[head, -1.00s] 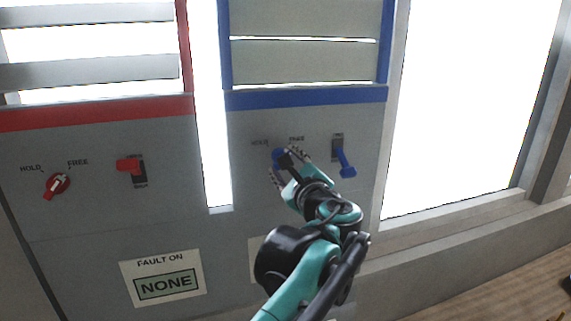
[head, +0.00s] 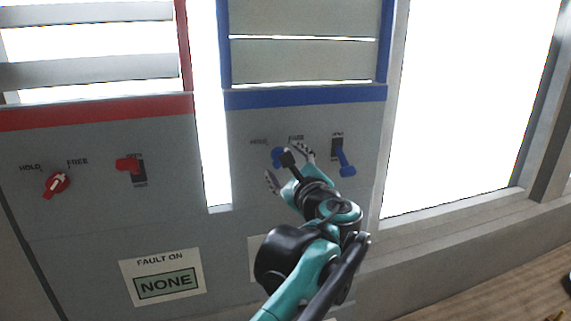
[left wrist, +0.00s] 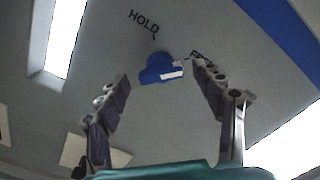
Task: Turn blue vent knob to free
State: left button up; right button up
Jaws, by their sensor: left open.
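The blue vent knob (head: 278,157) is on the grey panel below the blue frame, between the HOLD and FREE labels. In the left wrist view the knob (left wrist: 158,66) has a crossbar whose white-marked end points right, towards the FREE side. HOLD (left wrist: 144,23) is readable there; FREE (left wrist: 200,56) is partly covered by a finger. My left gripper (head: 289,166) is open in front of the knob. In the wrist view its fingers (left wrist: 162,88) stand to either side of the knob, with visible gaps. My right gripper is not in view.
A blue lever switch (head: 344,162) is just right of my gripper. On the left panel are a red knob (head: 56,184), a red switch (head: 130,165) and a "FAULT ON NONE" sign (head: 165,279). A bright window (head: 460,110) is at the right.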

pick_arm(q)
jog(key=v, duration=1.2)
jog(key=s+a+f+n+g+b, duration=0.1)
jog(key=a+f+n+g+b, duration=0.15)
jog(key=a+f+b, duration=0.6)
jog(key=s+a+f+n+g+b, duration=0.1)
jog(key=a+f+n+g, duration=0.2)
jog(key=f, duration=1.1)
jog(key=s+a+f+n+g+b, duration=0.15)
jog(key=a+f+n+b, duration=0.35)
jog(key=f, duration=0.6)
jog(key=s+a+f+n+g+h+b, duration=0.1)
jog(key=s+f+n+b, duration=0.3)
jog(key=f, duration=0.8)
jog(key=s+a+f+n+g+h+b, duration=0.1)
jog(key=s+a+f+n+h+b, duration=0.1)
jog(key=s+f+n+b, duration=0.2)
jog(key=s+a+f+n+g+h+b, duration=0.1)
jog(key=s+f+n+b, duration=0.3)
jog(key=f+b, duration=0.5)
notch_tip(320, 180, down, 11)
jog(key=shift+a+n+h, duration=0.55)
jog(key=shift+a+h, duration=0.05)
jog(key=shift+h, duration=0.2)
